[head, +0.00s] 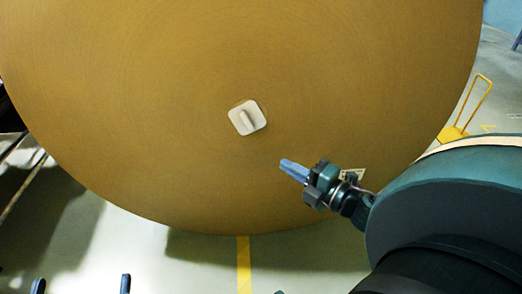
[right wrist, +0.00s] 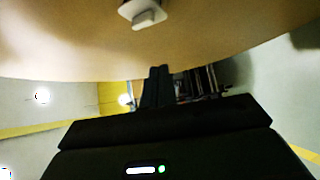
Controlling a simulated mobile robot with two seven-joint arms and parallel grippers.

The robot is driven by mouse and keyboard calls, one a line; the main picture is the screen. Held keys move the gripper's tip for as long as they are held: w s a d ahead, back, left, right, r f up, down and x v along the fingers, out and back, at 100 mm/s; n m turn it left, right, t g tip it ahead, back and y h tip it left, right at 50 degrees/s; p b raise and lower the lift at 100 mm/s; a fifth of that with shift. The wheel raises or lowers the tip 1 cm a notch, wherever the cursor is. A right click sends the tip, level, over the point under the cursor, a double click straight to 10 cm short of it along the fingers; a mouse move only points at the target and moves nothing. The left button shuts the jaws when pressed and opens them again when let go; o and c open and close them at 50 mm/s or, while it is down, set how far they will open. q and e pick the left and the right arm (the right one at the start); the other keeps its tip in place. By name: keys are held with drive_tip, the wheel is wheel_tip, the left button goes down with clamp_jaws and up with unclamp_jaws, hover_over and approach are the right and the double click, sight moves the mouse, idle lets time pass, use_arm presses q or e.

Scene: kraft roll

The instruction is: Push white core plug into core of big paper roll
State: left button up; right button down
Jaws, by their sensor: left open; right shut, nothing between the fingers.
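The big paper roll (head: 150,130) shows its brown end face across most of the head view. The white core plug (head: 248,118), a rounded square plate with a raised ridge, sits at the core, turned like a diamond. A thin darker rim shows along its upper edge; I cannot tell how deep it sits. The plug (right wrist: 146,12) also shows at the top of the right wrist view. My right gripper (head: 292,171) is shut and empty, below right of the plug and apart from it. My left gripper (head: 82,285) is open at the bottom left, with only its fingertips showing.
A yellow hand cart (head: 468,112) stands on the floor right of the roll. A yellow floor line (head: 243,262) runs below the roll. Dark rails (head: 22,175) lie at the left edge. The space before the roll face looks clear apart from my arms.

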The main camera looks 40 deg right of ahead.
drive_tip(key=b, duration=0.1)
approach(247, 117)
drive_tip(key=w+a+f, duration=0.1)
drive_tip(key=a+f, duration=0.3)
use_arm(q)
drive_tip(key=shift+d+r+t+h+b, duration=0.25)
drive_tip(key=shift+d+t+h+b, duration=0.15)
drive_tip(key=shift+b, duration=0.4)
use_arm(e)
drive_tip(key=w, duration=0.1)
drive_tip(key=w+d, duration=0.1)
drive_tip(key=w, duration=0.2)
drive_tip(key=shift+d, duration=0.25)
use_arm(q)
drive_tip(key=shift+w+d+f+p, duration=0.2)
drive_tip(key=shift+w+f+p, duration=0.1)
drive_tip(key=shift+w+p, duration=0.15)
use_arm(e)
drive_tip(key=shift+w+d, duration=0.65)
drive_tip(key=shift+w, duration=0.3)
use_arm(q)
drive_tip(key=shift+s+a+r, duration=0.1)
use_arm(e)
drive_tip(key=shift+s, duration=0.1)
